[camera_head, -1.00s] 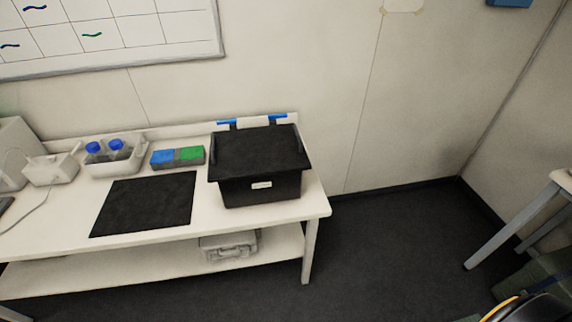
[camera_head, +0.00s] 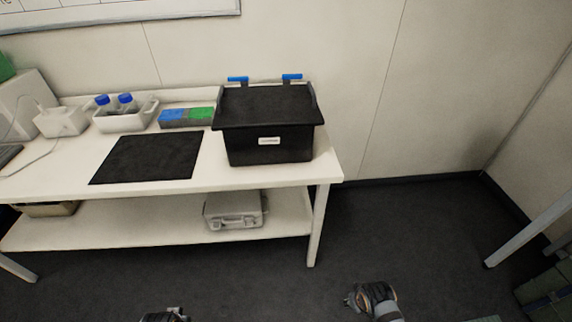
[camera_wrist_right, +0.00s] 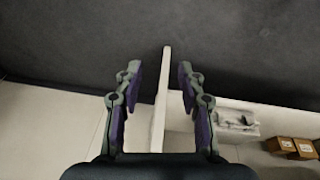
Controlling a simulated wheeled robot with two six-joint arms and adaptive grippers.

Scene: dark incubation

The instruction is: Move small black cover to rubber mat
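The black cover (camera_head: 266,104) lies on top of a black box (camera_head: 270,149) with a white label, at the right end of the bench. The black rubber mat (camera_head: 147,157) lies flat on the bench to the left of the box, with nothing on it. My left gripper (camera_head: 172,314) shows only partly at the bottom edge of the head view; its fingers are unclear. My right gripper (camera_head: 352,300) is in front of the bench, well away from the box. In the right wrist view its fingers (camera_wrist_right: 157,82) are apart with nothing between them.
Behind the mat stand a white tray (camera_head: 108,125) with blue-capped bottles and a blue-and-green rack (camera_head: 187,117). Two blue-topped pieces (camera_head: 291,77) rise behind the box. A grey case (camera_head: 233,210) sits on the lower shelf.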

